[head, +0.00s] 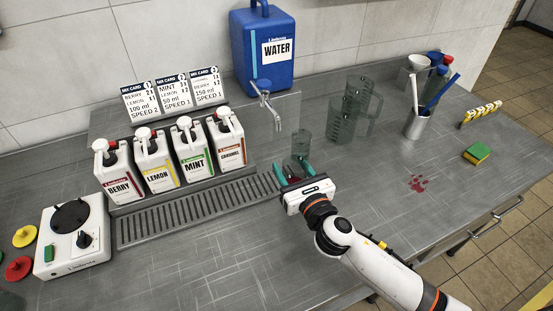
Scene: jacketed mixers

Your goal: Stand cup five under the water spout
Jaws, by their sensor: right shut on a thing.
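The blue water tank (266,62) stands at the back, and its silver spout (275,115) points down over the counter. A clear grey-green cup (302,143) stands upright to the lower right of the spout, apart from it. My right gripper (294,171) reaches in from the lower right, and its teal fingers are shut around the lower part of a cup, which appears to be this one. The gripper partly hides the base, so I cannot tell whether it touches the counter. No number on the cup is readable. My left gripper is not in view.
Four syrup bottles (154,162) stand behind a slotted drip tray (197,210) on the left. A white mixer base (72,236) is at far left. Larger clear jugs (345,118), a metal holder (417,125) and a sponge (477,154) are to the right. The front counter is mostly clear.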

